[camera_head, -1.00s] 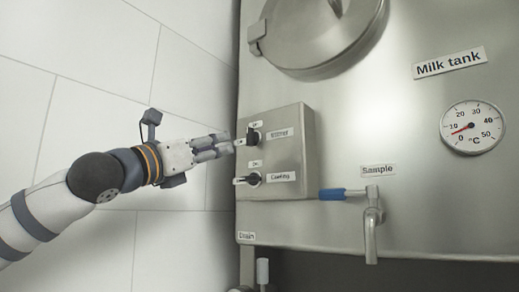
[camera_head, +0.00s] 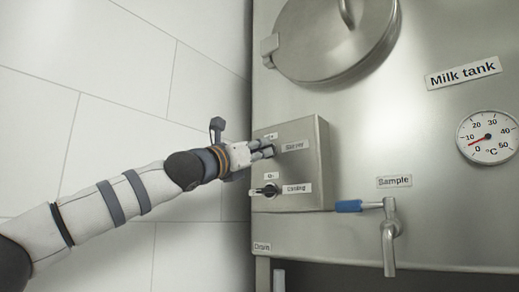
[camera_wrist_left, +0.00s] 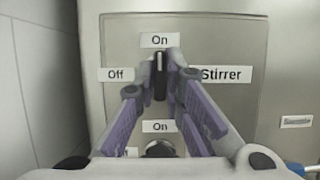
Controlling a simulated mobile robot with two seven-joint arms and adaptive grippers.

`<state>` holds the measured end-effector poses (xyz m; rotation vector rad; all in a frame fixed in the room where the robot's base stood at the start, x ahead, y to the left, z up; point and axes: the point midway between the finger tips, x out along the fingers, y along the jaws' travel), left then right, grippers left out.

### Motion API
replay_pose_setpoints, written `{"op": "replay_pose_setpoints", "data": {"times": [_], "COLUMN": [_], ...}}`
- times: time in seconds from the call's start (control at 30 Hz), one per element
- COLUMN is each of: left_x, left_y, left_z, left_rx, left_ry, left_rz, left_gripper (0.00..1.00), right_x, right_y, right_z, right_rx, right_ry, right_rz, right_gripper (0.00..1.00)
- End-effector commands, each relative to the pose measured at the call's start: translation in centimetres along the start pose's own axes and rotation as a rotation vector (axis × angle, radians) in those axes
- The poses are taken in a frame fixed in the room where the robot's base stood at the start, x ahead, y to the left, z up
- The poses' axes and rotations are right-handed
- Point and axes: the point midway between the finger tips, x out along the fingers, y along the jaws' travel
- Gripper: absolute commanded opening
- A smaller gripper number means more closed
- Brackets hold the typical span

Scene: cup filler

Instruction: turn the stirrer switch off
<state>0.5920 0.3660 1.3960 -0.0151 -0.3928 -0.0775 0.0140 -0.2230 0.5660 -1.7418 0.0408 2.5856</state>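The stirrer switch (camera_wrist_left: 159,77) is a dark knob on the grey control box (camera_head: 310,165). In the left wrist view its handle stands upright, with its pale mark towards the "On" label (camera_wrist_left: 159,40); the "Off" label (camera_wrist_left: 117,74) is to its left. My left gripper (camera_head: 268,148) is at the box in the head view and hides most of this knob. In the left wrist view its fingers are apart on either side of the knob, close to it; contact cannot be made out. My right gripper is not in view.
The steel milk tank (camera_head: 430,140) carries the box, a sample tap (camera_head: 390,235) with a blue handle, a thermometer dial (camera_head: 488,137) and a round lid (camera_head: 335,40). A tiled wall (camera_head: 120,90) stands at left.

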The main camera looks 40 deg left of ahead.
Motion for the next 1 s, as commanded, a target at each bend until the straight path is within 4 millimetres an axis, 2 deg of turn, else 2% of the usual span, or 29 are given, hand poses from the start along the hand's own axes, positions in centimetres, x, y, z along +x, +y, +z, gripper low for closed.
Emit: {"op": "replay_pose_setpoints", "data": {"times": [0.27,0.47,0.8,1.0], "left_x": [0.0,0.0,0.1,0.1], "left_y": [0.0,0.0,-0.2,-0.2], "left_z": [-0.1,-0.5,-0.7,-0.4], "left_rx": [-0.005,-0.060,-0.309,-0.486], "left_ry": [0.001,0.003,0.005,0.003], "left_rz": [0.003,0.025,0.128,0.202], "left_gripper": [0.00,0.00,0.00,0.00], "right_x": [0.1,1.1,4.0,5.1], "right_y": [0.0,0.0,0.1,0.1], "right_z": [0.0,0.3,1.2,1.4], "right_rx": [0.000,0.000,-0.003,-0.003], "right_ry": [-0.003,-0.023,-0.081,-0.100], "right_rz": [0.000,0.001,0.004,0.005], "right_gripper": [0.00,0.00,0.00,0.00]}}
